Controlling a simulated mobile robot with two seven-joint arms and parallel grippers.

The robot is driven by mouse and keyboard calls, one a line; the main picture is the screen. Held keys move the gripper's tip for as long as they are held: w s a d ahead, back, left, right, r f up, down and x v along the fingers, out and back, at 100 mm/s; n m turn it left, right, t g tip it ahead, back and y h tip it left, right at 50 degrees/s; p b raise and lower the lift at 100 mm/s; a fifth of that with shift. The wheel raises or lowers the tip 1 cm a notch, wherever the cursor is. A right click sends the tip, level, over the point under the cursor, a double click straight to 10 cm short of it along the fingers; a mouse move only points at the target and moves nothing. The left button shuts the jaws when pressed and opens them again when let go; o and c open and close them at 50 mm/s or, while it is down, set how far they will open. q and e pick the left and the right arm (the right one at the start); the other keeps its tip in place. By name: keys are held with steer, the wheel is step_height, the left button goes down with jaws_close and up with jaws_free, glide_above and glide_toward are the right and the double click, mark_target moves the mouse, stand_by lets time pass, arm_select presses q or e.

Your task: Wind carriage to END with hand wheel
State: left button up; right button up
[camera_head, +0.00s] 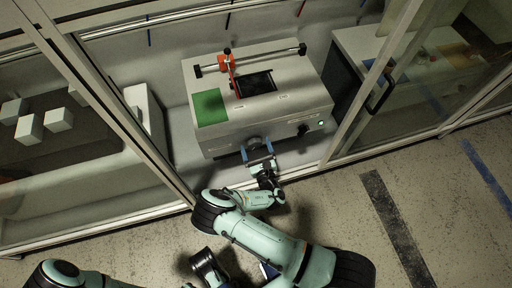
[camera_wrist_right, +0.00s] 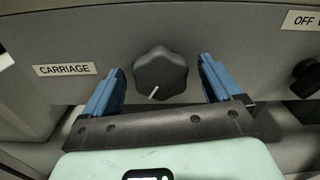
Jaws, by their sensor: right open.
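The hand wheel is a dark, lobed knob (camera_wrist_right: 160,74) on the machine's front face, beside a CARRIAGE label (camera_wrist_right: 64,69). A white mark on it points to the lower left. My right gripper (camera_wrist_right: 160,88) is open, with one blue finger on each side of the knob and a visible gap on both sides. In the head view my right gripper (camera_head: 259,152) is at the front face and partly covers the knob. No END label is readable.
The grey machine (camera_head: 300,112) has a green patch (camera_head: 209,107) and a dark top window. A second black knob (camera_head: 303,129) and a green light are to the right. A glazed frame with a door handle (camera_head: 380,92) stands to the right. White blocks lie at the left.

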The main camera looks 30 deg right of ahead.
steer(key=c, duration=1.1)
steer(key=shift+o, duration=0.3)
